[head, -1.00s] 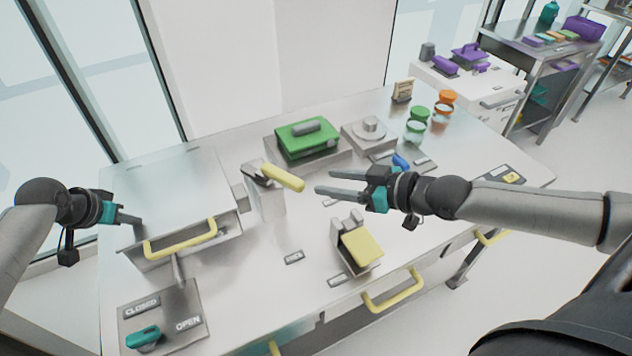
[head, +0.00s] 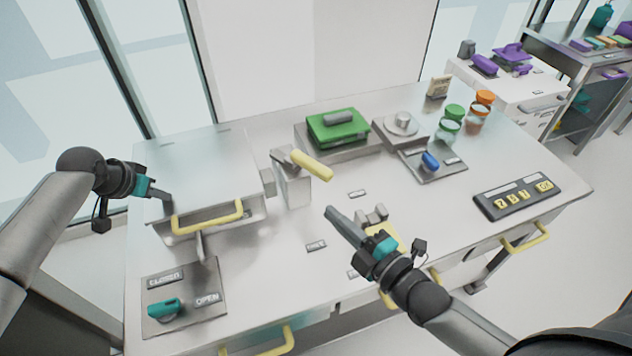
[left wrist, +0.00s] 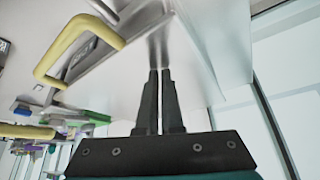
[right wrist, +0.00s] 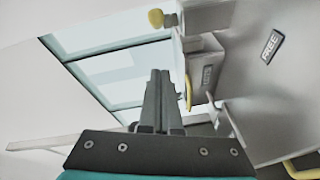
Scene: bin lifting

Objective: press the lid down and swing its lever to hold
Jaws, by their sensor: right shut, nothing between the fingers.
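The steel lid (head: 195,165) covers a box at the left of the bench and has a yellow handle (head: 208,217) at its front. My left gripper (head: 163,201) is shut, its fingertips on or just over the lid's left part; the left wrist view shows the fingers (left wrist: 160,75) together against the steel. A lever with a yellow grip (head: 312,165) sits on a steel post (head: 292,188) right of the lid. My right gripper (head: 332,212) is shut and empty, in front and right of the post, fingers pointing towards it. The lever's yellow end (right wrist: 156,18) shows in the right wrist view.
A teal knob (head: 165,308) sits on a CLOSED/OPEN plate at front left. A FREE label (right wrist: 272,45) lies on the bench. A yellow-padded fixture (head: 384,238) is partly hidden behind my right gripper. A green-lidded box (head: 338,127) and jars (head: 448,130) stand farther back.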

